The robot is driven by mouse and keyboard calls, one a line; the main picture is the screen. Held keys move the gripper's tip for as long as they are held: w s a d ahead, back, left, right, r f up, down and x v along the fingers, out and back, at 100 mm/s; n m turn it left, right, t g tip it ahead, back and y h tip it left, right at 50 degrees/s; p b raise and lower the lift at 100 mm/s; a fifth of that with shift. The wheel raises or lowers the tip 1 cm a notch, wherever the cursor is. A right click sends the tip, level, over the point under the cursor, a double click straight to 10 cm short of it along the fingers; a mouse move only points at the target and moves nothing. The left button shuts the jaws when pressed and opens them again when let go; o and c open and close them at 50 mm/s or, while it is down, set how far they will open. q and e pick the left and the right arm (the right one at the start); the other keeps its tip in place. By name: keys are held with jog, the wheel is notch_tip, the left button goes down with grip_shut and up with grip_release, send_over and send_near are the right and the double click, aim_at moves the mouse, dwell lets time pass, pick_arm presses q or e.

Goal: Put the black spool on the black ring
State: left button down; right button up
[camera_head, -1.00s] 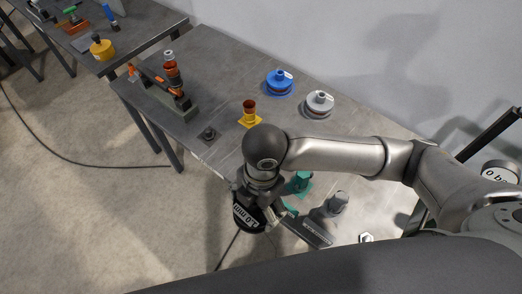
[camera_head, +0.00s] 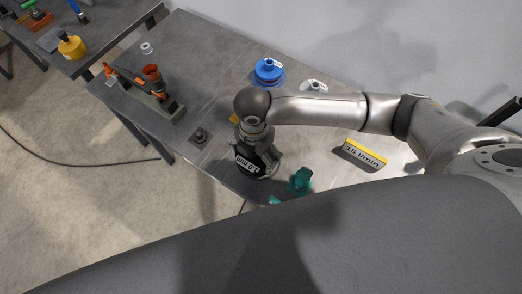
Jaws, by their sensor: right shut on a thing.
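My right gripper (camera_head: 262,158) is shut on a black spool (camera_head: 245,166) with a white label reading "mm". It holds the spool over the near edge of the grey table; the fingers are mostly hidden by the wrist and spool. A small dark square base with a round knob (camera_head: 200,136) lies on the table to the left of the spool, clear of it. I cannot make out a plain black ring; this dark base may carry it. My left gripper is not in view.
A blue spool (camera_head: 268,71) and a partly hidden grey spool (camera_head: 314,86) stand at the back. A fixture with an orange cup (camera_head: 151,73) stands at left. A teal piece (camera_head: 300,181) is at the near edge. A yellow "15 l/min" label block (camera_head: 364,154) lies at right.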

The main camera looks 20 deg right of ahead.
jog(key=f, duration=0.1)
jog(key=w+d+f, duration=0.2)
jog(key=shift+w+f, duration=0.1)
jog(key=shift+f, duration=0.1)
jog(key=shift+w+d+f+p, duration=0.1)
jog(key=shift+f+p, duration=0.15)
jog(key=shift+p, duration=0.05)
notch_tip(320, 180, down, 3)
jog(key=shift+w+f, duration=0.1)
jog(key=o, duration=1.2)
jog(key=shift+c, duration=0.2)
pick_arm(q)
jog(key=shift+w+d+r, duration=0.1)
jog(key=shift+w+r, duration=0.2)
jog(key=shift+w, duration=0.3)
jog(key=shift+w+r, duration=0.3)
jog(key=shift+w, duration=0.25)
pick_arm(e)
jog(key=shift+o, duration=0.6)
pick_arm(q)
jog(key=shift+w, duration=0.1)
pick_arm(e)
notch_tip(320, 180, up, 12)
jog(key=shift+b, duration=0.55)
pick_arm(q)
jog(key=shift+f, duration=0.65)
